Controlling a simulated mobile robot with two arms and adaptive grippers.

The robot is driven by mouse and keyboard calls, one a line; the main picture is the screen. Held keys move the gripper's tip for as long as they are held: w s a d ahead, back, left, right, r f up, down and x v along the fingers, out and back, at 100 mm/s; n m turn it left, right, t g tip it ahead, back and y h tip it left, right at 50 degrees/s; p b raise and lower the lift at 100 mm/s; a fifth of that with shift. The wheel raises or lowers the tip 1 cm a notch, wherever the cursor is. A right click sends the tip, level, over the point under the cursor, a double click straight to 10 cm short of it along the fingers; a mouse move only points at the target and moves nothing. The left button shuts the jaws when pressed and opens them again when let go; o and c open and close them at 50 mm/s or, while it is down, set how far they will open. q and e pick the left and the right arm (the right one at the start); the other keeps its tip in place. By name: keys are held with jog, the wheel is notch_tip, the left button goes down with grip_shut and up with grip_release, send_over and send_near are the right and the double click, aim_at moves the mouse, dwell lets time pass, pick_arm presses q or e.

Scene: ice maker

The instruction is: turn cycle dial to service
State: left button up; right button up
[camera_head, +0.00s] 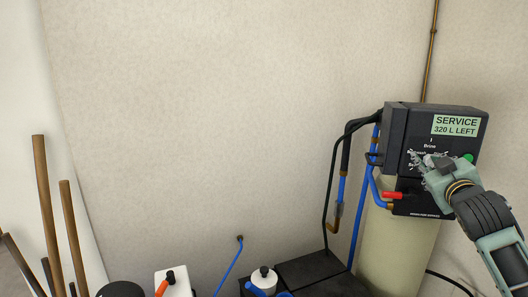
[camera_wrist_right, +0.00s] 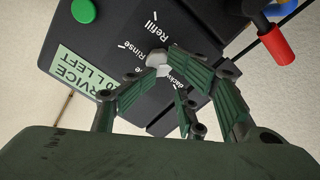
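The dark control head (camera_head: 402,130) is mounted on top of a beige tank at the right of the head view. Its green screen (camera_head: 456,126) reads "SERVICE 320 L LEFT". The pale grey cycle dial (camera_wrist_right: 158,62) shows in the right wrist view, with labels such as "Rinse", "Refill" and "Brine" around it. My right gripper (camera_head: 424,163) is at the dial, and its green fingers (camera_wrist_right: 160,66) converge on it from both sides. They hide part of the dial face, so I cannot tell where the dial points. My left gripper is out of view.
A green button (camera_wrist_right: 83,11) sits on the control head. A red-handled valve (camera_head: 391,195) is just below left of my right gripper. Blue pipes (camera_head: 359,205) and black hoses run down its left side. Wooden poles (camera_head: 47,200) stand far left.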

jog(key=v, duration=0.5)
jog(key=shift+b, duration=0.3)
